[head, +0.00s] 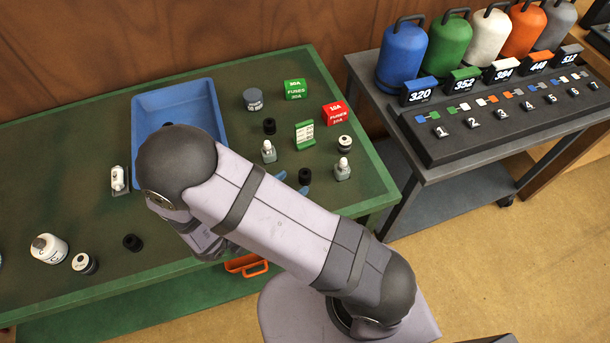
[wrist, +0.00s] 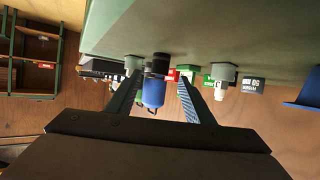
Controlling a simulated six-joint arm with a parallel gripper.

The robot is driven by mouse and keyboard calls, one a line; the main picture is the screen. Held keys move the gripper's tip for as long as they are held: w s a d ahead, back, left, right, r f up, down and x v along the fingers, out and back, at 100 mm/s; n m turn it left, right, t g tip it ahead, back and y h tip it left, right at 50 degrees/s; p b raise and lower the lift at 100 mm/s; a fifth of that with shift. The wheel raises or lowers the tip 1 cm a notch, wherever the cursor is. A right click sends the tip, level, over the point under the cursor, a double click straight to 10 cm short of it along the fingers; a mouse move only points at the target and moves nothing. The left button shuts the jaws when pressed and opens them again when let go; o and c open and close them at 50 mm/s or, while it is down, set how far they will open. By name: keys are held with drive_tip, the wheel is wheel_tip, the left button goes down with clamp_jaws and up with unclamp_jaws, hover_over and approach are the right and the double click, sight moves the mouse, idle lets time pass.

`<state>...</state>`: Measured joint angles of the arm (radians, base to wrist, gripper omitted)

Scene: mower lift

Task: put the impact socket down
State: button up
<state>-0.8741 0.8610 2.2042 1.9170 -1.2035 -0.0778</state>
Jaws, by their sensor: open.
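A short black cylinder, which looks like the impact socket (head: 305,176), stands upright on the green table near its front right part. In the wrist view, which is upside down, the impact socket (wrist: 160,63) stands on the table surface between the lines of my two fingers, at or just beyond their tips. My gripper (wrist: 160,77) is open, with a gap on both sides of the socket, and holds nothing. In the head view, only the blue-padded fingertips of my gripper (head: 292,183) show beside the socket; my arm hides the rest.
Similar black cylinders (head: 269,126) (head: 132,242) stand elsewhere on the table. A blue bin (head: 173,88) lies behind my arm. The table's left part has free room.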

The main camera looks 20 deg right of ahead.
sight(301, 177)
drive_tip(key=shift+p+x, duration=1.05)
drive_tip(key=shift+x, duration=2.7)
clamp_jaws()
drive_tip(key=shift+r, duration=0.1)
drive_tip(key=shift+r, duration=4.9)
